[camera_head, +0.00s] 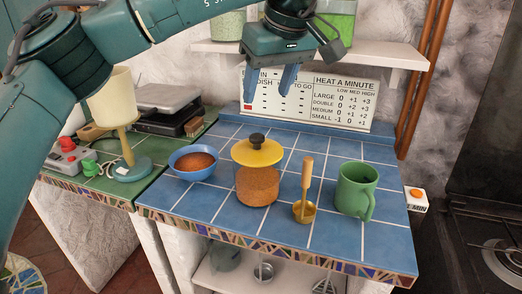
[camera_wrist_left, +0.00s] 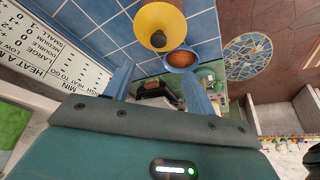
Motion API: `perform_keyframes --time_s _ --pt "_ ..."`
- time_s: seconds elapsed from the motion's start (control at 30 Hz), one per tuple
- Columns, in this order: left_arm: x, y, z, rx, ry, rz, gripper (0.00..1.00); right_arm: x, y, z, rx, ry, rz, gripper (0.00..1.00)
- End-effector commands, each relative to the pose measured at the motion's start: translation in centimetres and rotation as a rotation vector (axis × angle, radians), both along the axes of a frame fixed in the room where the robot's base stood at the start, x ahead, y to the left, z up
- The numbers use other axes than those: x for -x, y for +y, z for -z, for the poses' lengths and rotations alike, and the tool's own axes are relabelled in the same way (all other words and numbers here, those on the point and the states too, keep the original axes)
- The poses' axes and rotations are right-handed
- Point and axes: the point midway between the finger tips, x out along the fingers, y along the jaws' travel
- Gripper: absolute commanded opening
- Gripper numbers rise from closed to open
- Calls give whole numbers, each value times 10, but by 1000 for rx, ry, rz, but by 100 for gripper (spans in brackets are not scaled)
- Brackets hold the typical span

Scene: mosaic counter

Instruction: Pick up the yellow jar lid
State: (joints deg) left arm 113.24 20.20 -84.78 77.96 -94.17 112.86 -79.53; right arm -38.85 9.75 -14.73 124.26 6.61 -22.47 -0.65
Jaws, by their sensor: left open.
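The yellow jar lid (camera_head: 257,152) is a round disc with a dark knob on top. It sits on a jar with brown contents (camera_head: 257,186) on the blue tiled counter. In the left wrist view the yellow lid (camera_wrist_left: 160,24) shows near the top, with its dark knob facing the camera. My left gripper (camera_head: 262,102) is open and empty, with its blue fingers pointing down above and behind the lid, apart from it. In the left wrist view its two fingers (camera_wrist_left: 156,84) are spread, with the lid beyond their tips. My right gripper is not in view.
A blue bowl of brown powder (camera_head: 194,162) stands left of the jar. A brass ladle with a wooden handle (camera_head: 305,195) and a green mug (camera_head: 356,190) stand to the right. A menu sign (camera_head: 310,98) and a shelf (camera_head: 390,54) are behind.

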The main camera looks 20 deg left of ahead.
Motion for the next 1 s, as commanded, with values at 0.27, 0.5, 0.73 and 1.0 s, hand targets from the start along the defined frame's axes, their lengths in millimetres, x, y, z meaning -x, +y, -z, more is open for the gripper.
perform_keyframes --time_s 0.27,0.5,0.73,1.0 --pt "-13 14 50 2 5 0 55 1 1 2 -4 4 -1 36" --pt "-18 17 65 5 4 1 55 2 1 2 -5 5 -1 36" --pt "-27 23 90 3 7 1 55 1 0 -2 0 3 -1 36" --pt "-33 29 111 5 2 1 55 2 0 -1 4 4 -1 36"
